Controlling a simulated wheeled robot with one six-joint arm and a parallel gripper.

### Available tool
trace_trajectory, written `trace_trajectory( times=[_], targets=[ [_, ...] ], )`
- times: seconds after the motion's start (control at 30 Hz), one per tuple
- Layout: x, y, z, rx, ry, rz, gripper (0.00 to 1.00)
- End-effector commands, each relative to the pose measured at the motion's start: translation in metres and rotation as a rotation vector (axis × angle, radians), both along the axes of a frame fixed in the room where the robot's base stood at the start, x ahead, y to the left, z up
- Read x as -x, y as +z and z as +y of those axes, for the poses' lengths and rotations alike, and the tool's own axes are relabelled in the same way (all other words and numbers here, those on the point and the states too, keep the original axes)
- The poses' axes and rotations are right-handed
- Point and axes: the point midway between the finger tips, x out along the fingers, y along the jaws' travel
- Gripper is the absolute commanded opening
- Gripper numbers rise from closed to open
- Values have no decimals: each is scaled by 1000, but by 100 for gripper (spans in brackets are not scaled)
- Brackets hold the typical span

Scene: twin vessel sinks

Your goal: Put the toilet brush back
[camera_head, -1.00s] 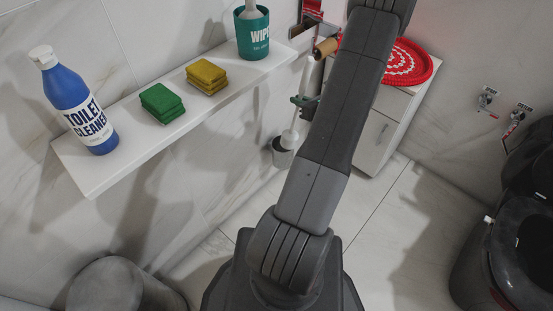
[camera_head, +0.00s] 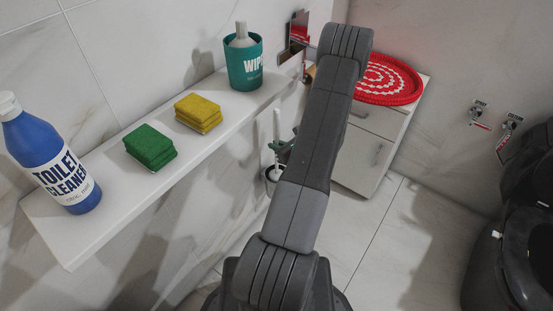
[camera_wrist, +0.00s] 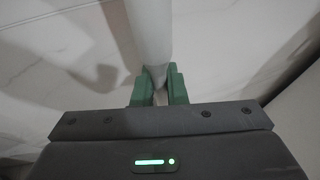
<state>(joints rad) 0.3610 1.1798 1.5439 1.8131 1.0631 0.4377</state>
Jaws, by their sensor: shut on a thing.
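The white toilet brush (camera_head: 277,126) stands nearly upright between the shelf and the cabinet in the head view. Its white lower end shows at the mouth of a small holder (camera_head: 268,184) on the floor; my arm hides part of this, so I cannot tell how deep it sits. My green-fingered gripper (camera_head: 284,147) is shut on the brush handle, above the holder. In the wrist view the pale handle (camera_wrist: 148,35) runs down between the two green fingers of my gripper (camera_wrist: 158,88). The brush head is not visible there.
A wall shelf (camera_head: 110,205) at left carries a blue toilet cleaner bottle (camera_head: 52,165), green sponges (camera_head: 150,146), yellow sponges (camera_head: 198,113) and a teal wipes tub (camera_head: 244,66). A white cabinet (camera_head: 372,150) with a red mat stands behind my arm. A dark toilet (camera_head: 515,250) is at right.

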Motion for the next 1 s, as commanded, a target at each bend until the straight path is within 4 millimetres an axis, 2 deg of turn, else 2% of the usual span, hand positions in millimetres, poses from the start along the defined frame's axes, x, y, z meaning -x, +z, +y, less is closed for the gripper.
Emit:
trace_trajectory(
  times=[0.03, 0.27, 0.43, 0.87, 0.9, 0.97, 1.0],
  targets=[
    [0, -8, 0, 0, 0, 0, 0],
    [0, -24, 0, -1, 1, 1, 0],
    [0, -49, 0, -2, -1, 1, 0],
    [0, -56, 0, -1, 0, -1, 0],
    [0, -55, 0, -1, 0, -1, 20],
    [0, -54, 0, -1, 0, -1, 32],
    [0, -54, 0, -1, 0, -1, 34]
  ],
)
